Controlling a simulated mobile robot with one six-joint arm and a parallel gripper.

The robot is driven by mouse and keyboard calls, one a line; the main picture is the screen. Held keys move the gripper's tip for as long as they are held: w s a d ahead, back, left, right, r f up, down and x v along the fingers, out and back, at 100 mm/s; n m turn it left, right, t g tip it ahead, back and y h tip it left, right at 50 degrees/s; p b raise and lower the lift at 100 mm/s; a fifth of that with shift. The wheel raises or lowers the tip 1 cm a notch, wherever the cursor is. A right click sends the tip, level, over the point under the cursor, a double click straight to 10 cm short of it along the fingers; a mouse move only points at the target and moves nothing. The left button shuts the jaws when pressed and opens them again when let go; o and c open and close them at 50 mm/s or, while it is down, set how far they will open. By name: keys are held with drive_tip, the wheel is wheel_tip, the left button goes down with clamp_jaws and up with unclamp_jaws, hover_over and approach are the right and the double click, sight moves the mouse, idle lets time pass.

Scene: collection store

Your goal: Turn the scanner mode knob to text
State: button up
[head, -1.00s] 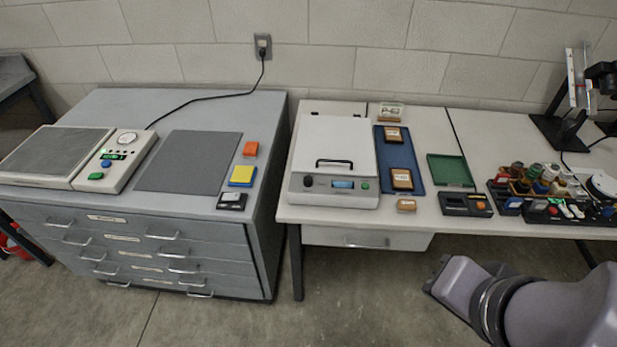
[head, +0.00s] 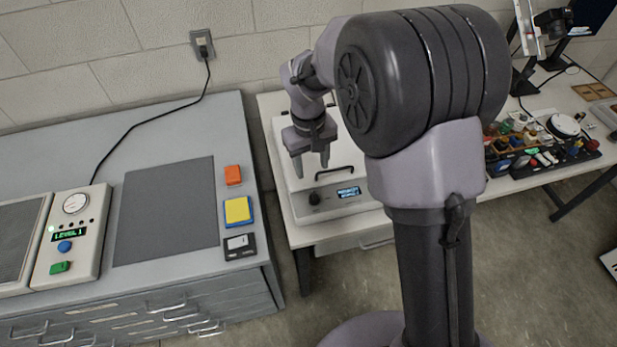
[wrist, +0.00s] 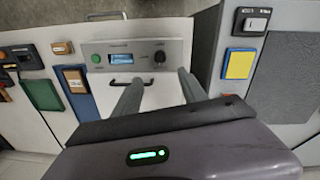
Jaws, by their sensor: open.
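The scanner (head: 335,205) is a white box with a dark lid handle on the table right of the grey cabinet. Its front panel carries a black mode knob (head: 315,198) and a lit blue display (head: 348,191). In the wrist view the knob (wrist: 160,57) shows right of the display (wrist: 122,58), with a green button at the left. The knob's setting is too small to read. My gripper (head: 312,168) is open and empty above the scanner's left part, fingers pointing down, apart from the knob. My arm hides the scanner's right side in the head view.
The grey cabinet (head: 180,290) stands left, bearing a dark mat (head: 165,210), an orange block (head: 233,175), a yellow-and-blue block (head: 238,211) and a small black device (head: 240,246). The wrist view shows a blue tray (wrist: 80,100) and green tray (wrist: 42,94) beside the scanner.

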sight(313, 195)
drive_tip(key=f+b, duration=0.1)
drive_tip(key=f, duration=0.3)
drive_tip(key=f+b, duration=0.2)
drive_tip(key=f, duration=0.3)
drive_tip(key=f+b, duration=0.1)
drive_tip(key=f, duration=0.3)
drive_tip(key=shift+w+d+f, duration=0.2)
drive_tip(key=shift+d+f, duration=0.1)
drive_tip(key=shift+f, duration=0.05)
clamp_jaws()
